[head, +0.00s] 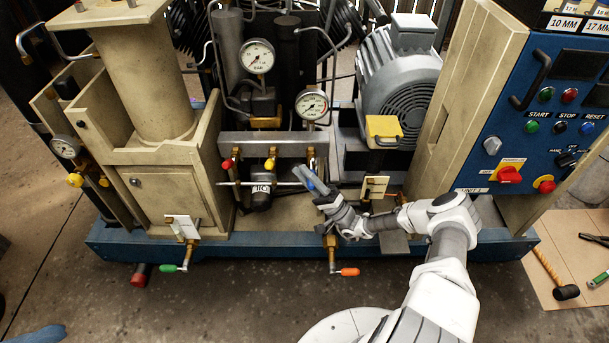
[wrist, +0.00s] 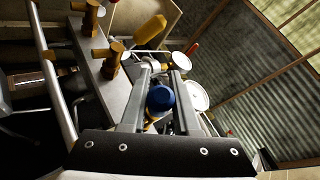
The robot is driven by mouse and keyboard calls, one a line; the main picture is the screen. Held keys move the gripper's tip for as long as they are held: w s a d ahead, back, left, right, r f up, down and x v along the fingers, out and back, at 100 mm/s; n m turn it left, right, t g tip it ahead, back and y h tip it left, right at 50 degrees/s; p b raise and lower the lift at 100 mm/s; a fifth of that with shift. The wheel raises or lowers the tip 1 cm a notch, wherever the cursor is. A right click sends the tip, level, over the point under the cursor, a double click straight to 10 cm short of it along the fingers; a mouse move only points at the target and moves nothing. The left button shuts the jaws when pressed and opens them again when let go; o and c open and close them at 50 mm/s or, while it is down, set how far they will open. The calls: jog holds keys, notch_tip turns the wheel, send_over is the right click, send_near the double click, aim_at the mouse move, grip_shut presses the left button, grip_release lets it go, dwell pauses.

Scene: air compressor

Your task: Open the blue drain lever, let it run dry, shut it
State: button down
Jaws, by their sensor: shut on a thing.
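The blue drain lever (wrist: 160,98) shows in the wrist view as a rounded blue end between the two fingers of my gripper (wrist: 162,72). My gripper is shut on it. In the head view my gripper (head: 308,178) is at the right end of the brass valve row, below the grey manifold bar (head: 270,140). There the fingers and wrist cover most of the lever, and its exact angle cannot be told. The drain outlet and any flow from it cannot be made out.
Other valves carry a red handle (head: 227,164), a green handle (head: 168,268) and an orange handle (head: 349,271). Gauges (head: 257,56) stand above the manifold. A motor (head: 400,80) and the blue control panel (head: 540,110) are to the right.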

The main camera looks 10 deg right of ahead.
jog(key=shift+n, duration=0.3)
jog(key=c, duration=0.7)
grip_release()
jog(key=shift+o, duration=0.2)
jog(key=shift+f, duration=0.1)
jog(key=v, duration=1.2)
jog(key=shift+w, duration=0.1)
